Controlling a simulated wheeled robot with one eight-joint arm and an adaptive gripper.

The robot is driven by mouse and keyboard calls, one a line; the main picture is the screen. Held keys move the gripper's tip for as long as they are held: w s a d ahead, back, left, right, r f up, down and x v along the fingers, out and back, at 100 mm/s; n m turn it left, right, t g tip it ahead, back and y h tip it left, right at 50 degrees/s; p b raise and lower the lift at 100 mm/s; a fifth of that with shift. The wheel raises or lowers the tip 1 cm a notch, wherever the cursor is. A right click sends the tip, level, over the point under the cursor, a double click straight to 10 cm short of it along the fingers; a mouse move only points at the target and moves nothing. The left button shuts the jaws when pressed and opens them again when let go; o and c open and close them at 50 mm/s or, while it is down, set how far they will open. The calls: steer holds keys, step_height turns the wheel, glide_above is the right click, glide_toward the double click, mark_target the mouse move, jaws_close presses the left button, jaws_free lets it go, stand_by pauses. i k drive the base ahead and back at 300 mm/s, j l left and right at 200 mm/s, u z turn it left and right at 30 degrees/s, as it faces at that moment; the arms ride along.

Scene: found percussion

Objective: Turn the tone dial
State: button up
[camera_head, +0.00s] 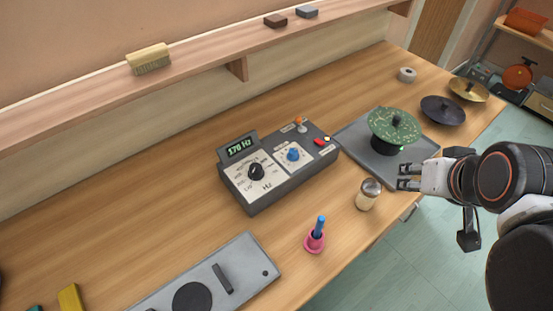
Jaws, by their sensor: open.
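A grey control box (278,163) stands on the wooden bench, with a small green display reading about 170 Hz at its back left. A black dial (256,172) sits on a pale scale plate marked Hz on the left half of its top. A smaller blue dial (293,154) sits on a white plate on the right half. The labels are too small to tell which dial is the tone dial. My gripper (403,177) is open and empty, to the right of the box, by the front edge of a grey tray, apart from both dials.
A green speckled disc (394,125) on a black base stands on the grey tray (416,153). A grey plate (262,268) lies front left. A shelf (200,63) runs above.

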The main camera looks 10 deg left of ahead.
mark_target(256, 172)
steer(key=u, duration=1.25)
